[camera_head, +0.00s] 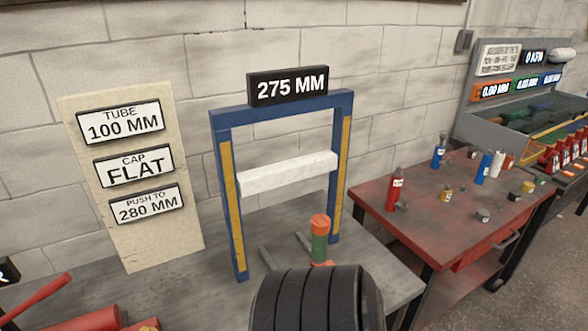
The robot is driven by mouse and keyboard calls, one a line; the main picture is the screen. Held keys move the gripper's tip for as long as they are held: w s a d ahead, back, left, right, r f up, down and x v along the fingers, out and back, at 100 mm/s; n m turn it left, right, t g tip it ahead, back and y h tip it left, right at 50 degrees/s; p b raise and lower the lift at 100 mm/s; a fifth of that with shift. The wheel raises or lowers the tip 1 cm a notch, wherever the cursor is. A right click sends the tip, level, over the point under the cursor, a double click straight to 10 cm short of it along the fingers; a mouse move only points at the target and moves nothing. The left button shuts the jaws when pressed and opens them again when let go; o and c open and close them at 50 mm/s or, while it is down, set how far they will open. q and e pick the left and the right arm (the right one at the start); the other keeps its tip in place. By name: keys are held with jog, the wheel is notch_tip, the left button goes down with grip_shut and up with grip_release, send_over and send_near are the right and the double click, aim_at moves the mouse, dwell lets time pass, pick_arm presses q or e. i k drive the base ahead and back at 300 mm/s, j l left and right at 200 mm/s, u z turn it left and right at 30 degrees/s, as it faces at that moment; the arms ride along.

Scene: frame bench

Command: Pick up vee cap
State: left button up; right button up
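No piece in the head view can be told for sure as the vee cap. Several small dark and yellow pieces lie on the red table (385,197) at the right, among them a yellow one (446,192) and a dark one (482,215); they are too small to tell their shape. An upright cylinder with an orange top and a green body (320,238) stands below the blue press frame (231,205).
The frame has a white crossbar (287,173) and a "275 MM" sign (287,86). A board (165,250) reads tube 100 mm, cap flat, push to 280 mm. Red parts (95,319) lie lower left.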

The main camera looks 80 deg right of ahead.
aim_at(321, 223)
jog(key=z, duration=2.7)
